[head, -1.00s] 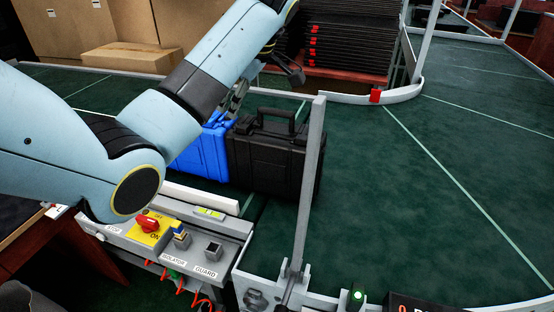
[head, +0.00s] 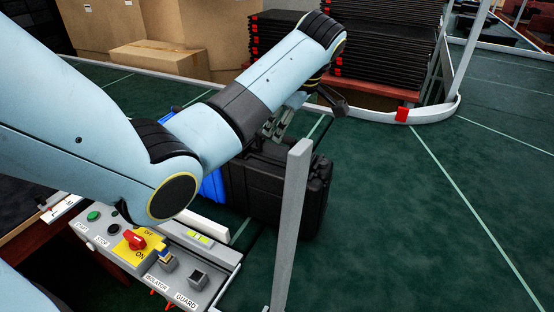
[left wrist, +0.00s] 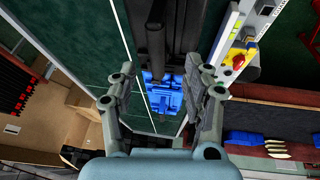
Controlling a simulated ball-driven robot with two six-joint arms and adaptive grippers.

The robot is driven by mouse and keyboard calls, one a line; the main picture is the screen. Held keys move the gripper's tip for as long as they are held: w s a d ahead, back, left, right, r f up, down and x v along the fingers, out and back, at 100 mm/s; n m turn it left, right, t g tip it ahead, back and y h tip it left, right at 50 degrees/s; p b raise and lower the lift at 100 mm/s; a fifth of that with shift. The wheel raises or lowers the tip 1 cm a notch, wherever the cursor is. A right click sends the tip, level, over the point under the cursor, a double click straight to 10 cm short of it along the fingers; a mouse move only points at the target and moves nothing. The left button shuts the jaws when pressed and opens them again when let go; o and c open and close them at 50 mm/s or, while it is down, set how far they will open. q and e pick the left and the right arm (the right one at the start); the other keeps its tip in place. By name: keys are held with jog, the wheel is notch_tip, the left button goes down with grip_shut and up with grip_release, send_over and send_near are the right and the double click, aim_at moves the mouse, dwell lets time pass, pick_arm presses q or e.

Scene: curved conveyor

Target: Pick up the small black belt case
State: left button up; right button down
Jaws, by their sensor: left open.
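The black case (head: 268,190) stands on the green conveyor belt in the head view, partly behind a grey upright post. My left arm crosses above it and hides part of its top. My left gripper (head: 284,122) is open just above and behind the case's upper edge, apart from it as far as I can tell. In the left wrist view, my left gripper's (left wrist: 160,72) two fingers are spread, with nothing held between them. The black case (left wrist: 175,28) and its handle show at the top there, partly beyond the fingertips. My right gripper is not in view.
A blue case (head: 213,186) stands beside the black one, mostly behind my arm; it also shows between the fingers in the left wrist view (left wrist: 168,97). The grey post (head: 291,225) and control box (head: 165,262) are in front. The belt at right is clear.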

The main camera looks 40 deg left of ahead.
pick_arm(q)
jog(key=shift+w+a+f, duration=0.15)
jog(key=shift+a+f, duration=0.15)
jog(key=shift+f, duration=0.35)
jog(key=p+x, duration=0.1)
jog(key=x, duration=0.2)
jog(key=shift+a+f, duration=0.25)
jog(key=shift+f, duration=0.1)
jog(key=shift+w+a+f, duration=0.1)
jog(key=shift+a+f, duration=0.1)
jog(key=shift+f, duration=0.25)
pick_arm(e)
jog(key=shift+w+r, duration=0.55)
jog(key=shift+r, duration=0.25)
pick_arm(q)
jog(key=shift+d, duration=0.1)
jog(key=shift+c, duration=0.3)
jog(key=c, duration=0.4)
grip_shut()
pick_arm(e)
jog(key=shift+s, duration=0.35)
